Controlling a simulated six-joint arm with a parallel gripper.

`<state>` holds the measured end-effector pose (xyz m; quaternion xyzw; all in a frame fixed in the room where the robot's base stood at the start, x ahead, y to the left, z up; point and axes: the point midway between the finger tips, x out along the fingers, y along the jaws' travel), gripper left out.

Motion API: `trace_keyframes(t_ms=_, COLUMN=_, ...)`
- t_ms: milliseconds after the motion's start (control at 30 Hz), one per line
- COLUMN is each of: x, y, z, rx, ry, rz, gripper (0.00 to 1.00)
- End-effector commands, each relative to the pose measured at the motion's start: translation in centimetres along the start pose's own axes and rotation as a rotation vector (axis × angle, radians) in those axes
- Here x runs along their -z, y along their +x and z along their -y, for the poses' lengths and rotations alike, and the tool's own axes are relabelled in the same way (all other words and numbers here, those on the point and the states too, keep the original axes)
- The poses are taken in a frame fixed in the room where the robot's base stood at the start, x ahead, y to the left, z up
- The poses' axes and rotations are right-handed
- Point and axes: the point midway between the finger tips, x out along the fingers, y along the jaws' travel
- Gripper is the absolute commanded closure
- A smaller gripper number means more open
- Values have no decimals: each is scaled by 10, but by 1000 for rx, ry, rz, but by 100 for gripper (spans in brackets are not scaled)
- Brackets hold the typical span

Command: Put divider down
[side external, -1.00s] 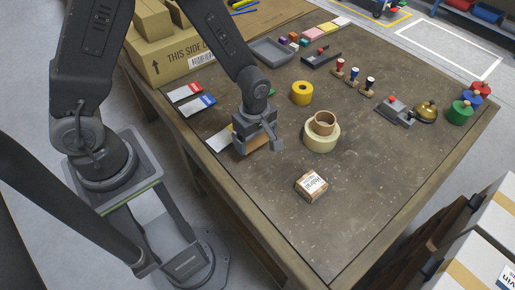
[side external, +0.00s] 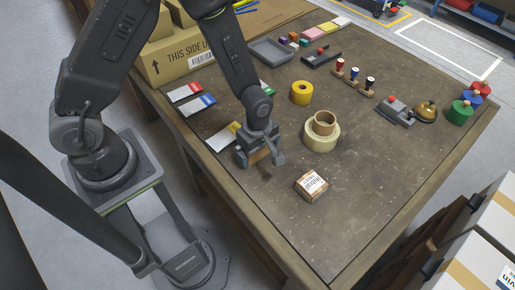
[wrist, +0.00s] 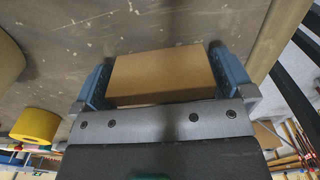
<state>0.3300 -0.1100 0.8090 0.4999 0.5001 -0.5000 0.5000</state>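My gripper (side external: 260,155) is low over the near-left part of the table. In the wrist view a plain brown cardboard block (wrist: 162,72) sits between its two fingers, which appear to press on its sides. In the side view only a tan edge of the block shows under the gripper, and whether it touches the table is unclear. White cards with coloured tabs, which may be dividers, lie flat along the left edge: a red-tabbed one (side external: 184,92), a blue-tabbed one (side external: 197,104) and a yellow-tabbed one (side external: 221,138) just left of my gripper.
A small labelled box (side external: 311,185) and a cream tape roll (side external: 321,141) lie right of my gripper. A yellow roll (side external: 301,92), stamps and a grey tray (side external: 271,51) are farther back. The near-right tabletop (side external: 390,190) is clear.

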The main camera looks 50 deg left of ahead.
Motion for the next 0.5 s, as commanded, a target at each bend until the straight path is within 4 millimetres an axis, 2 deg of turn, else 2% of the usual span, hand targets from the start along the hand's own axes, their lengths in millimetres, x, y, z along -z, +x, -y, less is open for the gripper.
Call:
trace_keyframes(t_ms=267, x=0, y=-4, z=0, rx=-2, ry=0, rz=0, gripper=0)
trace_keyframes(t_ms=367, x=0, y=-13, z=-1, rx=-5, ry=0, rz=1, gripper=0)
trace_keyframes(t_ms=500, x=0, y=-38, z=-1, rx=-7, ry=0, rz=1, gripper=0)
